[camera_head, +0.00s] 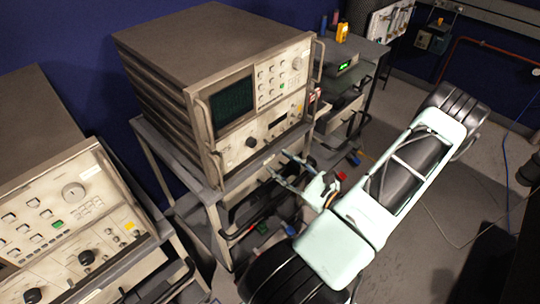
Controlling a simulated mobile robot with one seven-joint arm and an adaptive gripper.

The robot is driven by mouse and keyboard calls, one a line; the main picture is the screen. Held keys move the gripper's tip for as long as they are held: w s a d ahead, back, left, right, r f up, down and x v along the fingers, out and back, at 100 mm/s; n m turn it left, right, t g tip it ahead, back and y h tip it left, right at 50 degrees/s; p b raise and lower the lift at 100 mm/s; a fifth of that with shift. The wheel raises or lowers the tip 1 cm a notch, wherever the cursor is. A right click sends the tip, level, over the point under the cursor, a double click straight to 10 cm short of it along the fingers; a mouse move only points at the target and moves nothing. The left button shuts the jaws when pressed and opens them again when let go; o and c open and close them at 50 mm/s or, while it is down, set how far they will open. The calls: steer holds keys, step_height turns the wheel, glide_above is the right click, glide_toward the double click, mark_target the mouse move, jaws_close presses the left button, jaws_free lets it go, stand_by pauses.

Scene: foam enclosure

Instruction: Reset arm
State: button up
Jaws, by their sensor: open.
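My gripper (278,166) is at the end of my pale green and black arm, in the middle of the head view. Its two fingers are apart and point left, toward the front of the metal cart (211,196). Nothing shows between the fingers. I cannot tell if a fingertip touches the cart. My arm reaches from the lower middle up to the right and hides part of the floor.
A large instrument with a dark screen (234,101) stands on the cart. Another instrument (62,215) is at lower left. A bench (362,52) with a yellow item (342,32) stands behind. Cables lie on the grey floor (440,215) at right, which is mostly clear.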

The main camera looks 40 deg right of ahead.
steer(key=shift+s, duration=0.9)
